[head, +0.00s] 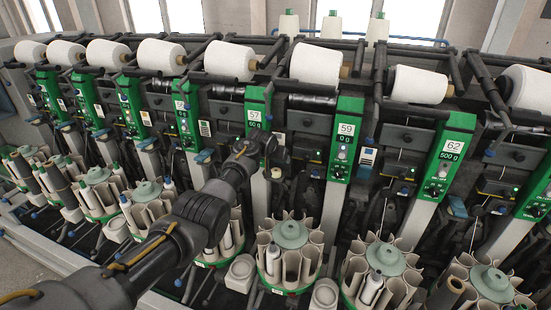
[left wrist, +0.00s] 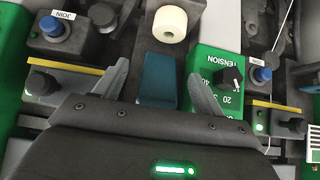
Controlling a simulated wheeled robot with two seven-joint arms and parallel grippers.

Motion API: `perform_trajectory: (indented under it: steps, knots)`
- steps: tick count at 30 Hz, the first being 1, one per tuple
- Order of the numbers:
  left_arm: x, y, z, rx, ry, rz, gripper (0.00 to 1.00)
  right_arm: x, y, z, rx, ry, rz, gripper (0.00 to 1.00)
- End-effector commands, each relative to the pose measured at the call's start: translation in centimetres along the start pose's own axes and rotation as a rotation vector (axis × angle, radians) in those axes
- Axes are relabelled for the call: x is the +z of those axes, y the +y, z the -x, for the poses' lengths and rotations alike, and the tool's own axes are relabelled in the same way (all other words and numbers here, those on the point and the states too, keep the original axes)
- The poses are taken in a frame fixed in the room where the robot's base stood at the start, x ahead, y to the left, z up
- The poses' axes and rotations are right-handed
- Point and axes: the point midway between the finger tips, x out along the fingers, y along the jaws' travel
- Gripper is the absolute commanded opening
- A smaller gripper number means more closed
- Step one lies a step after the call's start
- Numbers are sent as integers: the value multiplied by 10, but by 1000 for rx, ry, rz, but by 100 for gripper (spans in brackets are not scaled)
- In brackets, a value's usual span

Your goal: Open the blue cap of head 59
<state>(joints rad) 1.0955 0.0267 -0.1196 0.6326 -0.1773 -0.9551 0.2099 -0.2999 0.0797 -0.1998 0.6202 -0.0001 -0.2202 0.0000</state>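The green panel labelled 59 (head: 345,135) stands in the middle of the head view. My left gripper (head: 276,160) is just left of it, in front of the dark unit between panels 57 and 59. In the left wrist view my open gripper (left wrist: 158,76) has one finger on each side of a dark blue cap (left wrist: 157,80). A gap shows on the cap's left; the right finger is nearer. I cannot tell whether it touches. The cap is hidden behind my gripper in the head view. My right gripper is not in view.
A green TENSION panel (left wrist: 217,75) with a black knob lies right of the cap. A blue JOIN button (left wrist: 52,27) and a pale roller (left wrist: 170,22) are close by. Panels 57 (head: 254,113) and 62 (head: 453,146) flank the head. Bobbin magazines (head: 289,250) stand below.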

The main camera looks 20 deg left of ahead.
Motion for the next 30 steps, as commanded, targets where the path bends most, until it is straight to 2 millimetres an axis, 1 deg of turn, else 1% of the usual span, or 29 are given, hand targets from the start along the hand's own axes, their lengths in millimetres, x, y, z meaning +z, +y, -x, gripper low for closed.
perform_trajectory:
  steps: [9,14,19,30]
  knots:
    - [0,-1,1,-1,1,1,70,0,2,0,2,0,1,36]
    - [-1,0,10,1,3,1,70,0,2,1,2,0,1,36]
    - [-1,-1,29,-1,4,1,70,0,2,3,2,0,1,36]
    - [0,1,85,1,3,0,70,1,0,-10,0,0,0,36]
